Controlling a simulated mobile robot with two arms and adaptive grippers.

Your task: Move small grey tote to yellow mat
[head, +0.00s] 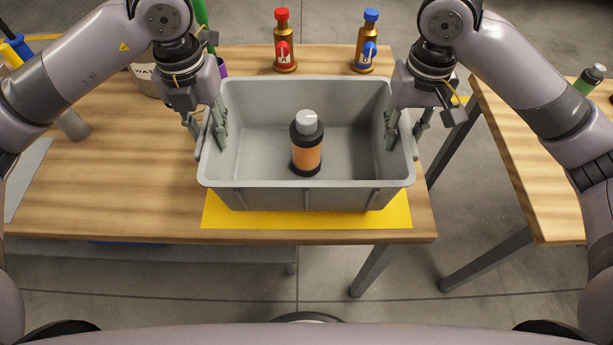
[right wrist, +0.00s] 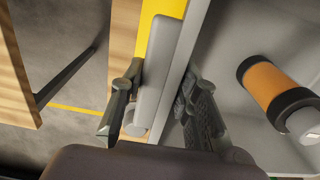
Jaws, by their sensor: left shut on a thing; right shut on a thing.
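The small grey tote (head: 300,197) is at the front edge of the wooden table, over the yellow mat (head: 222,216). Mat shows along the tote's front; I cannot tell whether the tote touches it. An orange and black bottle with a grey cap (head: 306,150) stands inside the tote. My left gripper (head: 207,133) is shut on the tote's left wall. My right gripper (head: 407,133) is shut on its right wall. In the right wrist view the fingers (right wrist: 155,105) straddle the tote's rim (right wrist: 181,70), with yellow mat (right wrist: 155,12) beyond it.
A red-capped bottle (head: 284,45) and a blue-capped bottle (head: 367,45) stand behind the tote on the table (head: 110,165). A second wooden table (head: 530,165) is at the right, across a gap. A white container (head: 146,78) is behind my left arm.

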